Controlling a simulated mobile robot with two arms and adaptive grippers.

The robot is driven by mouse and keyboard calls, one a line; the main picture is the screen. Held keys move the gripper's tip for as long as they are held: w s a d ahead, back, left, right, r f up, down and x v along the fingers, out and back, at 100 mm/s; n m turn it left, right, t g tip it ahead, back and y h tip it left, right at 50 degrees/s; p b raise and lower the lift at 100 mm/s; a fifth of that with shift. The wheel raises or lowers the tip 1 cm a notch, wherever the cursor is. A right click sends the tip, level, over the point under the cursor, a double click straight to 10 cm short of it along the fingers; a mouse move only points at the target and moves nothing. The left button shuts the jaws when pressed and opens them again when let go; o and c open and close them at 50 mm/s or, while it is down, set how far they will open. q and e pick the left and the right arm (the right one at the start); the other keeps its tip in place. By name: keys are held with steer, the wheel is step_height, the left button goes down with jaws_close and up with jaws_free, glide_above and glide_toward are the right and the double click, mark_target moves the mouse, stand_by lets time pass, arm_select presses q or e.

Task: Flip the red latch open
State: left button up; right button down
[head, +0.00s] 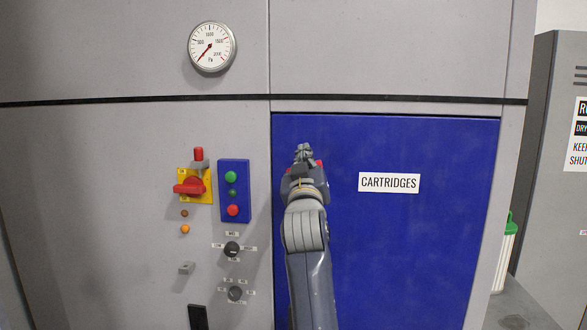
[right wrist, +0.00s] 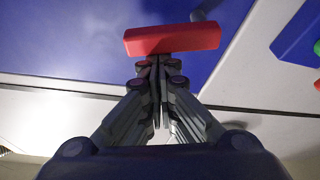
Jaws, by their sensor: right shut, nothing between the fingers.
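The red latch shows in the right wrist view as a red bar (right wrist: 172,40) in front of the blue door, with a grey round piece behind it. In the head view my right gripper mostly hides it; a red end (head: 320,164) shows at the gripper's right side. My right gripper (head: 304,150) is shut and empty, in front of the blue door near its upper left part. In the right wrist view its closed fingertips (right wrist: 157,62) are just below the middle of the red bar. I cannot tell whether they touch it. My left gripper is not in view.
The blue door (head: 420,250) bears a CARTRIDGES label (head: 389,182). To its left are a blue button box (head: 234,205), a red rotary switch (head: 189,187) on a yellow plate, and black knobs (head: 232,249). A gauge (head: 212,46) is above. A green-lidded container (head: 509,240) stands at right.

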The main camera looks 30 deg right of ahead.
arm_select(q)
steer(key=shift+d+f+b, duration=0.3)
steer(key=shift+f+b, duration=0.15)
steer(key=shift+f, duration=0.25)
arm_select(e)
steer(key=shift+s+d+f+m, duration=0.3)
steer(key=shift+d+f, duration=0.2)
steer(key=shift+f, duration=0.15)
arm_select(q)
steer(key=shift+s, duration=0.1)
arm_select(e)
steer(key=shift+f, duration=0.1)
arm_select(q)
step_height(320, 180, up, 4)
steer(key=p, duration=0.4)
arm_select(e)
step_height(320, 180, up, 4)
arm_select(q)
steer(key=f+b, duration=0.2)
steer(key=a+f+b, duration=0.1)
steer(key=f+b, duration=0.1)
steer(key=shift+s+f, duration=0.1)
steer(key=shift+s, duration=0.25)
arm_select(e)
steer(key=v, duration=1)
steer(key=shift+w+a, duration=0.2)
steer(key=shift+a, duration=0.2)
